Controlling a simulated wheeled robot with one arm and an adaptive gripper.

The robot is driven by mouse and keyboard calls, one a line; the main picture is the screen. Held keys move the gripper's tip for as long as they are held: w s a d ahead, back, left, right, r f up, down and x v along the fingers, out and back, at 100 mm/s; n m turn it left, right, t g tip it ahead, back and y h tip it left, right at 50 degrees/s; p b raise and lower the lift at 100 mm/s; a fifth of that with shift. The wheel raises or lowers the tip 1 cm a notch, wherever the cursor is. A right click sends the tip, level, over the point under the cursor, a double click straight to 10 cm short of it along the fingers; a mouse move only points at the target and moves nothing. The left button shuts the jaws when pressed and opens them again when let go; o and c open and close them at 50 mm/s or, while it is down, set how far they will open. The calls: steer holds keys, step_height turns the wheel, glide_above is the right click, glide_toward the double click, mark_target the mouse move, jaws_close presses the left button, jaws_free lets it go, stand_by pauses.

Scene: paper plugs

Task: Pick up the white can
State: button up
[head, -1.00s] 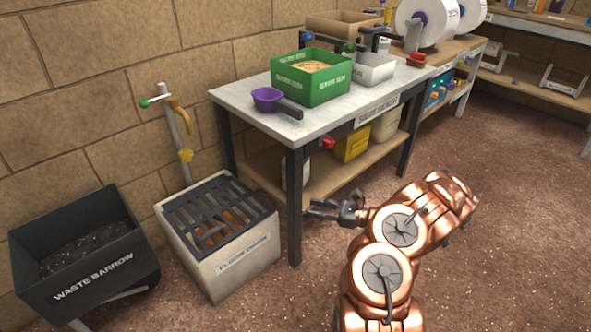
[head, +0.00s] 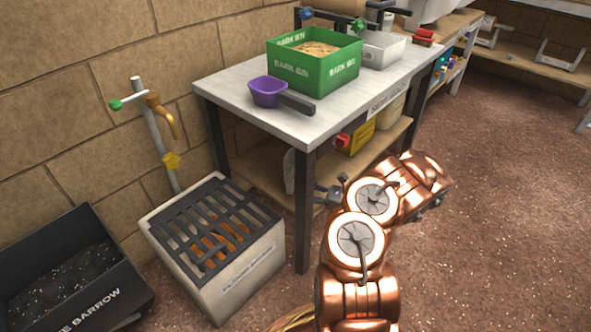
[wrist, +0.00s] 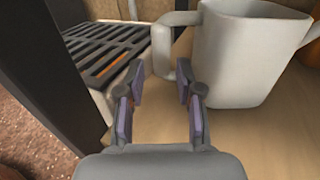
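The white can (wrist: 245,60) stands on the wooden lower shelf in the wrist view, with its looped handle (wrist: 162,48) facing my gripper and a spout at the right. In the head view only a pale sliver of the can (head: 289,171) shows behind the table's front leg. My gripper (wrist: 160,85) is open and empty, its two fingers spread to either side of the handle's line. The handle's lower end lies close to the right fingertip; I cannot tell whether they touch. In the head view my gripper (head: 327,196) is beside the shelf, partly hidden by my arm.
The table's dark leg (head: 303,215) stands just left of my gripper. A grated floor drain box (head: 240,280) is left of the table, and a waste barrow (head: 110,290) is farther left. A yellow container (head: 357,137) sits deeper on the shelf. Open floor lies right.

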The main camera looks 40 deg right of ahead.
mark_target(293, 188)
steer(key=shift+b+x, duration=1.6)
steer(key=shift+x, duration=1.05)
steer(key=shift+w, duration=0.25)
jaws_close()
